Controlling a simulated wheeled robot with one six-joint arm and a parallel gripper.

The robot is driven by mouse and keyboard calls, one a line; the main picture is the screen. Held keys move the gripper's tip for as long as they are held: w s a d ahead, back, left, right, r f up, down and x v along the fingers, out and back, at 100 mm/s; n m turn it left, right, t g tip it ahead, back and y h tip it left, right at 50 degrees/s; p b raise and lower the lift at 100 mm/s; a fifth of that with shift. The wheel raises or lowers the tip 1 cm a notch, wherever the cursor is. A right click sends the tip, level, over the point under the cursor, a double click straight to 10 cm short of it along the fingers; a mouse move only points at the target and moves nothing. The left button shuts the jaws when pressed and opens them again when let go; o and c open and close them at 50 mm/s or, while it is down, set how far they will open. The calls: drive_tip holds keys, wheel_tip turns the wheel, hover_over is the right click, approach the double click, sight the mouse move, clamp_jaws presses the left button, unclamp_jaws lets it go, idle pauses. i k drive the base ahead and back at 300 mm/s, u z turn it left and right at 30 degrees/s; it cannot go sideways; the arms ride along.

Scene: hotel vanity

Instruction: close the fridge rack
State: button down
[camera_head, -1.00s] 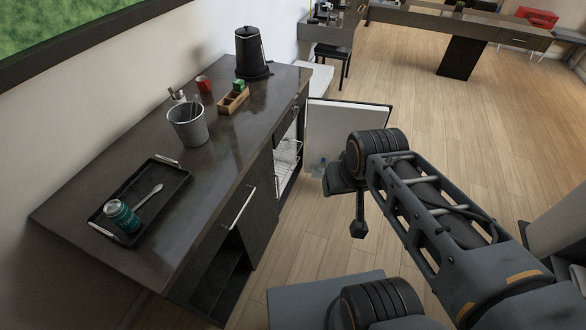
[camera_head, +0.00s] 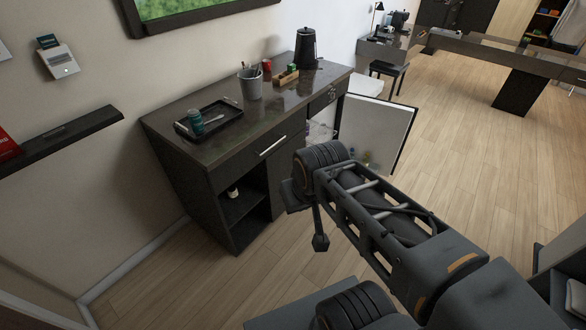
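The fridge rack (camera_head: 319,132) shows as a small pale patch inside the open mini fridge, at the right end of the dark vanity cabinet. My arm hides most of it, so I cannot tell how far it is pulled out. The white inner side of the fridge door (camera_head: 378,128) faces me, and the door stands wide open. My gripper (camera_head: 320,242) points down below the end of my arm, in front of the cabinet and apart from the rack. It is seen edge-on, and whether its fingers are open or shut does not show.
The vanity top (camera_head: 195,148) carries a black tray (camera_head: 222,126) with a teal jar, a grey bucket (camera_head: 251,86), a wooden organizer (camera_head: 285,77) and a black kettle (camera_head: 306,50). An open shelf (camera_head: 240,205) is below. Wooden floor (camera_head: 450,150) is clear to the right.

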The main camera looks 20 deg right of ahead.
sight(317, 123)
drive_tip(key=z, duration=0.75)
drive_tip(key=i, duration=0.25)
drive_tip(key=z, duration=0.85)
drive_tip(key=i, duration=1.45)
drive_tip(key=u, duration=1)
drive_tip(key=i, duration=0.65)
drive_tip(key=u, duration=0.75)
